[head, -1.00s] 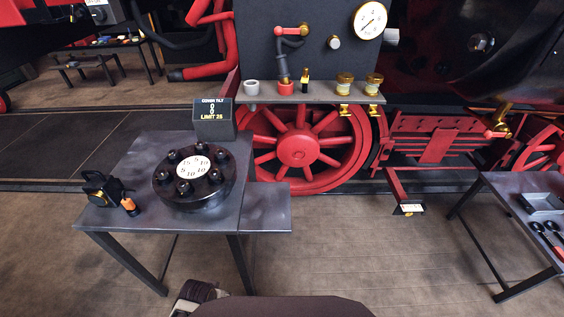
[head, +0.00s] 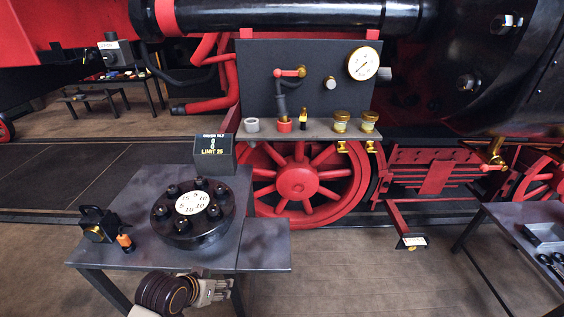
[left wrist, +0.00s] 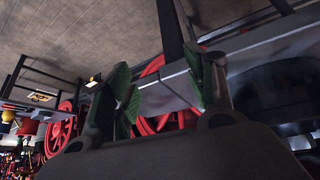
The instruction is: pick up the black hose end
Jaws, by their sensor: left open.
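A black hose (head: 282,104) hangs from a red-handled valve (head: 290,72) on the dark upright panel. Its lower end stands at a red cup-like holder (head: 284,125) on the panel's shelf; whether it sits inside cannot be told. My left gripper (head: 222,289) is low at the front edge of the near table, well below and to the left of the hose. In the left wrist view its green-padded fingers (left wrist: 163,82) are apart with nothing held between them. My right gripper is not in view.
The shelf (head: 320,132) also carries a grey cup (head: 252,125), a small black-and-yellow bottle (head: 303,119) and two brass jars (head: 341,121). A gauge (head: 364,63) sits above. The near table (head: 130,195) holds a bolted black flange (head: 192,225) and a sign box (head: 214,154).

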